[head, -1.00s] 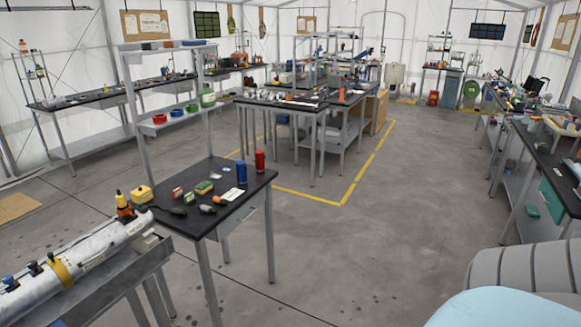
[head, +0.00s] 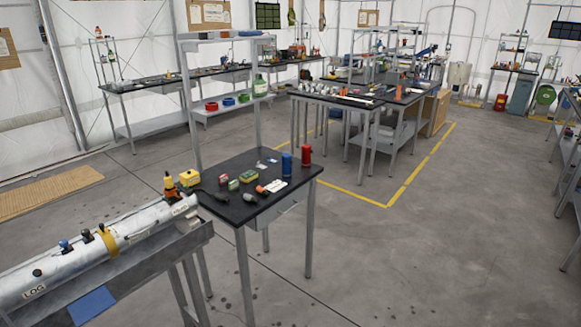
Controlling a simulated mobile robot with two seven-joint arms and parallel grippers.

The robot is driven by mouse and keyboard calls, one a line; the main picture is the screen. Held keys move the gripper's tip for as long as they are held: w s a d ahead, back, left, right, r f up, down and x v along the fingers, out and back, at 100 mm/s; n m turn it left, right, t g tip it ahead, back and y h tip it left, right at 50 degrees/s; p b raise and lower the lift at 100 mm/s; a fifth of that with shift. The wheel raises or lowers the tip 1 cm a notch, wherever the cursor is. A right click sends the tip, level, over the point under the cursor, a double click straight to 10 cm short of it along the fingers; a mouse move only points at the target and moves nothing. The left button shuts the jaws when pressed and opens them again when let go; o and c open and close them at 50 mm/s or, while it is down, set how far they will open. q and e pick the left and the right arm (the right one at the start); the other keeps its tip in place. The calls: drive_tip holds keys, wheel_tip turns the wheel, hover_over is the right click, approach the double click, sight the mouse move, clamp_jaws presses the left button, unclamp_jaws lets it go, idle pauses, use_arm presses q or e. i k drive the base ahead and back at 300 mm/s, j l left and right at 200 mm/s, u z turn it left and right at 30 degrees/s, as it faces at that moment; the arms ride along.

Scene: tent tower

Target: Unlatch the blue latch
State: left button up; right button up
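A long white cylinder (head: 140,226) lies on a grey stand (head: 150,262) at the lower left of the head view. A small blue part (head: 65,246), which looks like the blue latch, sits on top of the cylinder. Its exact position is too small to tell. Black parts (head: 87,236) sit beside it, and a yellow band (head: 108,241) wraps the cylinder to its right. An orange and black part (head: 170,187) stands near the right end. The cylinder's left end is cut off by the frame. Neither of my grippers is in view.
A black-topped table (head: 290,195) right of the cylinder carries a blue can (head: 286,165), a red can (head: 306,155) and small items. Open grey floor (head: 400,260) lies at the right. More workbenches stand behind. A blue sheet (head: 92,305) shows on the stand's front.

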sight(64, 242)
drive_tip(key=u, duration=1.45)
